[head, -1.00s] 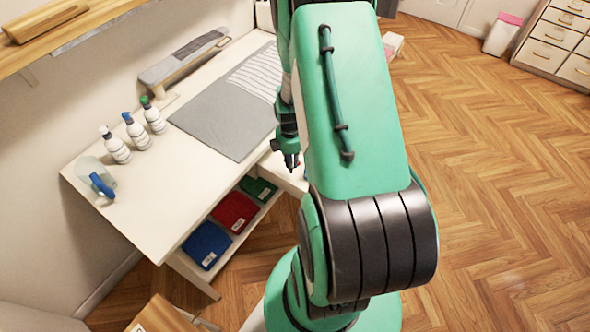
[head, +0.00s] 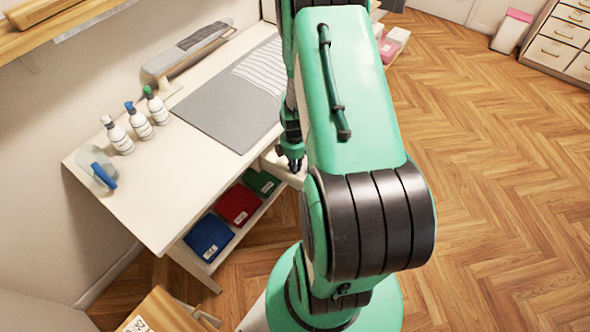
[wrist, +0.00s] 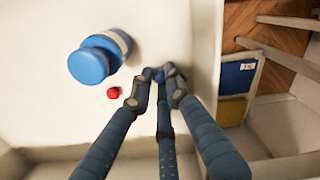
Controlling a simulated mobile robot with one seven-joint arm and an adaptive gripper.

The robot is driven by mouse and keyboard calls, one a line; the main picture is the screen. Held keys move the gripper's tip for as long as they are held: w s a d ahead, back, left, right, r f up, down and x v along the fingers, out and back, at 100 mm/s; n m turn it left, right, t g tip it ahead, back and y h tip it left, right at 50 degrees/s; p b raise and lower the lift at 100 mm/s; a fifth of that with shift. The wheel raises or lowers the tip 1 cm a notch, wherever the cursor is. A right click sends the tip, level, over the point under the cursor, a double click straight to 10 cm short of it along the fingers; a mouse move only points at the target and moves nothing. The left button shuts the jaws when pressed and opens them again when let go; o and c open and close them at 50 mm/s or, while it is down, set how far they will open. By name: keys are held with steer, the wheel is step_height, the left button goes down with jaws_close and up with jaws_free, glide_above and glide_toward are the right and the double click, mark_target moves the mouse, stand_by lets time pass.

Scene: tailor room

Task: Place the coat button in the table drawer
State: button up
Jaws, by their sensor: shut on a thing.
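My gripper (wrist: 164,76) points down over a pale, tray-like surface with raised edges, which looks like the inside of the open table drawer (wrist: 195,40). Its fingertips are closed together on a small, dark blue round thing (wrist: 160,73), likely the coat button, mostly hidden by the fingers. In the head view my gripper (head: 294,165) is at the table's front edge, over a white drawer-like part (head: 275,165) partly hidden by my arm. I cannot tell whether the held thing touches the floor below it.
A blue-capped container (wrist: 100,55) and a small red round thing (wrist: 113,93) lie left of my fingers. Coloured bins (head: 238,205) sit on the shelf below.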

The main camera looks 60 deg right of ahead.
steer(key=shift+f, duration=0.25)
steer(key=shift+f, duration=0.15)
steer(key=o, duration=0.7)
steer(key=shift+c, duration=0.2)
step_height(320, 180, up, 12)
steer(key=p, duration=0.3)
stand_by(0.6)
steer(key=shift+w+r, duration=0.1)
steer(key=shift+r, duration=0.1)
